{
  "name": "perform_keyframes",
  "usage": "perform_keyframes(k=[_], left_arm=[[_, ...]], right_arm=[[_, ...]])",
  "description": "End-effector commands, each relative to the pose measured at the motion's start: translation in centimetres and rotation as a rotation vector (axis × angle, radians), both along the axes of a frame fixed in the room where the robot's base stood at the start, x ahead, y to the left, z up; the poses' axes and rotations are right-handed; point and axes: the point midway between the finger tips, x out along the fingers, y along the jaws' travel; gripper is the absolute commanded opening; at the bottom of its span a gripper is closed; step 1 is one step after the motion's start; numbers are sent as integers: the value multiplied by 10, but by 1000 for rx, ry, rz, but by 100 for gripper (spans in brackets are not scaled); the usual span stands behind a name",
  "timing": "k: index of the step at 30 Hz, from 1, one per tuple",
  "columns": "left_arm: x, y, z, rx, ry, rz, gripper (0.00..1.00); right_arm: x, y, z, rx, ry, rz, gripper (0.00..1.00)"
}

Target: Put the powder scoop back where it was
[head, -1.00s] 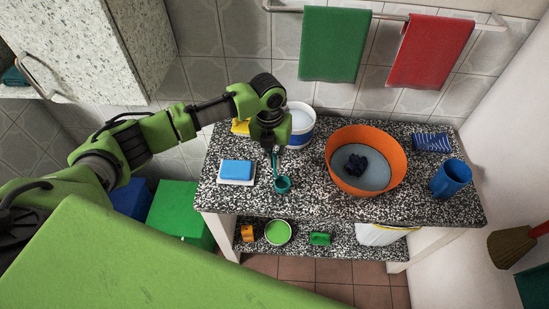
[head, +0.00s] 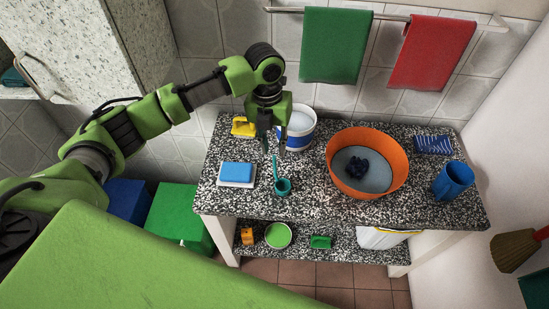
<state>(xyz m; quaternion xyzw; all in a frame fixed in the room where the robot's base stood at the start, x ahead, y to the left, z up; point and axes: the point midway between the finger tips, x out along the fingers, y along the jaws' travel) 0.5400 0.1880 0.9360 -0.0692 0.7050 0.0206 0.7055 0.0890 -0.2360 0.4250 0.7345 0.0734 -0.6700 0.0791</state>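The teal powder scoop (head: 283,186) is on the speckled counter, near its front edge, with its thin handle pointing up and back toward my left gripper. My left gripper (head: 273,148) is above and just behind the scoop, in front of the white and blue tub (head: 300,125). Its fingers look spread apart, with the top of the scoop handle close below or between them; I cannot tell whether they touch. My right gripper is out of view.
A yellow object (head: 243,127) sits behind. A blue tumbler (head: 453,180) is far right.

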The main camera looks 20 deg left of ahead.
Motion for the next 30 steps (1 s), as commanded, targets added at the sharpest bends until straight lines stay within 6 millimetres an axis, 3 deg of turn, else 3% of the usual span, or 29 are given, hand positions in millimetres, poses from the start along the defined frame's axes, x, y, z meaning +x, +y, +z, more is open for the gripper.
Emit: perform_keyframes(k=[4,10,26,30], left_arm=[[1,2,27,0,-3,-1,24],[0,3,46,0,-1,0,24],[0,3,48,0,1,0,24],[-7,-5,38,-9,3,32,24]], right_arm=[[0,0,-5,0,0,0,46],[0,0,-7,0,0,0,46],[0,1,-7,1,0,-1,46],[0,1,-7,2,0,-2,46]])
